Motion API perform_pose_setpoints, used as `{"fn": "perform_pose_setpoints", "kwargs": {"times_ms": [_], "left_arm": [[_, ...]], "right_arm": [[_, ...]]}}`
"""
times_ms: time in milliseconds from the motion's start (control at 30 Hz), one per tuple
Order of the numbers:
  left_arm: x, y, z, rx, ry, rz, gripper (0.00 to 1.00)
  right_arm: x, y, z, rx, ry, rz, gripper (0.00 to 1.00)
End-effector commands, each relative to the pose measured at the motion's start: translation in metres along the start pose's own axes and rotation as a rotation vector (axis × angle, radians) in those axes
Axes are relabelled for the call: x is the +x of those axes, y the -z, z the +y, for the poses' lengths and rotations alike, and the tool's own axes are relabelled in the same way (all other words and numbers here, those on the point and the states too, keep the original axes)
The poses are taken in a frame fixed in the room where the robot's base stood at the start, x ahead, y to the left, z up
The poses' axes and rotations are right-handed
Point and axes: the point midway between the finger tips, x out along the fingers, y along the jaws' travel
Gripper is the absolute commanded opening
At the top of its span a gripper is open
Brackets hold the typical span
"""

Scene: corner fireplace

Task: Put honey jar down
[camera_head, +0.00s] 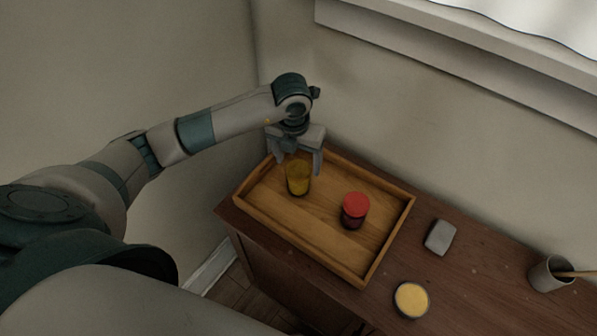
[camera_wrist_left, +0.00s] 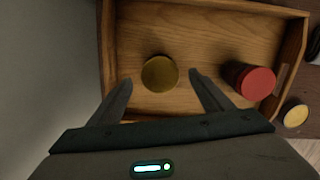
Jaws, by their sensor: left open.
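The honey jar (camera_head: 298,179), amber with a yellowish lid, stands upright in the wooden tray (camera_head: 328,256), toward its left part. In the left wrist view its round lid (camera_wrist_left: 159,73) lies just ahead of and between the fingertips, with space on both sides. My left gripper (camera_head: 300,166) is open above and behind the jar and appears not to touch it. It also shows in the left wrist view (camera_wrist_left: 160,82) with its fingers spread. My right gripper is not in view.
A jar with a red lid (camera_head: 356,205) stands in the tray right of the honey. On the dark wooden cabinet (camera_head: 459,287) are a grey block (camera_head: 440,237), a round yellow-topped tin (camera_head: 411,299) and a grey cup (camera_head: 546,275) with a stick. Walls stand close behind and left.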

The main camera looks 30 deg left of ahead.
Motion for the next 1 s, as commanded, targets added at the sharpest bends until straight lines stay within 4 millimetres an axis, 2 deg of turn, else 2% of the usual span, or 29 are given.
{"fn": "perform_pose_setpoints", "kwargs": {"times_ms": [100,300,1000], "left_arm": [[-0.016,-0.001,0.0,0.002,0.001,-0.003,0.73],[-0.032,0.0,0.0,0.001,0.0,0.0,0.73],[-0.034,0.0,0.0,0.001,0.0,0.001,0.73]], "right_arm": [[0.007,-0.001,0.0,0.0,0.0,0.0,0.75],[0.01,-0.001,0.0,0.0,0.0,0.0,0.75],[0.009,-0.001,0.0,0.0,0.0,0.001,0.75]]}}
